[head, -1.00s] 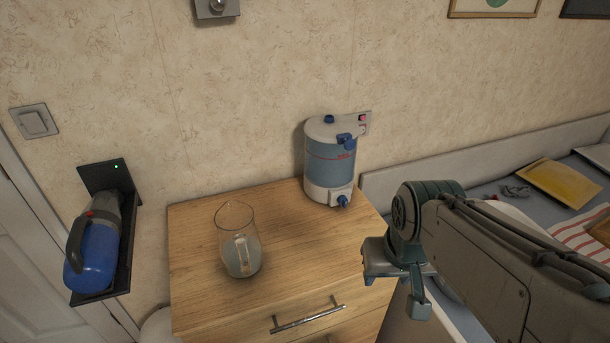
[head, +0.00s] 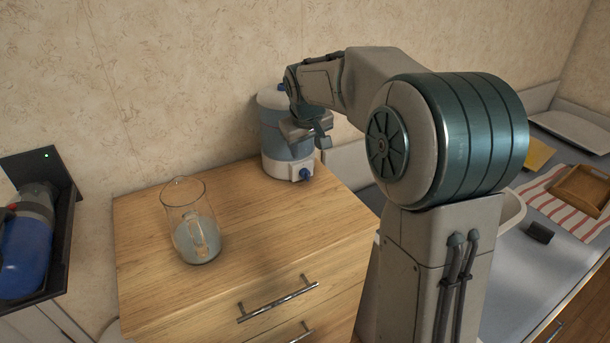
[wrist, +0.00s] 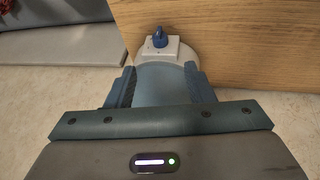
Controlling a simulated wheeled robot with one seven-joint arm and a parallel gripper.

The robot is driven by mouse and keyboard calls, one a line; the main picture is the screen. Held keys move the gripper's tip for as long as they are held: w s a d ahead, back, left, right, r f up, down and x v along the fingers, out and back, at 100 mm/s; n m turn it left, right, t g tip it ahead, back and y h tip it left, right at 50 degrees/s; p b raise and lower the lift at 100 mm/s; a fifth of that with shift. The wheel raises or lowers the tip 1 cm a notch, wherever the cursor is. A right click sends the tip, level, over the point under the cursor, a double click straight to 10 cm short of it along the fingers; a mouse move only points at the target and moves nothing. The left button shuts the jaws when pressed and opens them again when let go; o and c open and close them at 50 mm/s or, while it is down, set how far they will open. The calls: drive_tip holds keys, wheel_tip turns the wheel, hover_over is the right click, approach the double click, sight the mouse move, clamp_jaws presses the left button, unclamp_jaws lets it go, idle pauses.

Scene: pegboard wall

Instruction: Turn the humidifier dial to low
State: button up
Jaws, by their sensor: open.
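The humidifier (head: 272,135) is a white and blue cylinder at the back right of the wooden dresser top. Its blue dial (head: 304,174) sits on a white plate low on its front; it also shows in the wrist view (wrist: 158,38). The dial's setting cannot be read. My gripper (head: 318,136) is in front of the humidifier's upper body, above the dial, and hides part of it. In the wrist view my gripper (wrist: 157,85) is open and empty, with the humidifier's body between its fingers in the picture. Contact cannot be told.
A glass pitcher (head: 190,228) stands on the dresser (head: 235,240), left of the humidifier. A blue canister (head: 28,240) sits in a black wall holder at the far left. A counter with a striped cloth (head: 560,205) and wooden tray (head: 582,188) lies right. The dresser's front middle is clear.

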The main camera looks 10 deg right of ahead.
sight(306, 172)
drive_tip(key=b+x, duration=0.1)
drive_tip(key=x, duration=1.2)
drive_tip(key=shift+d+f, duration=0.1)
drive_tip(key=shift+f, duration=0.15)
drive_tip(key=c, duration=1)
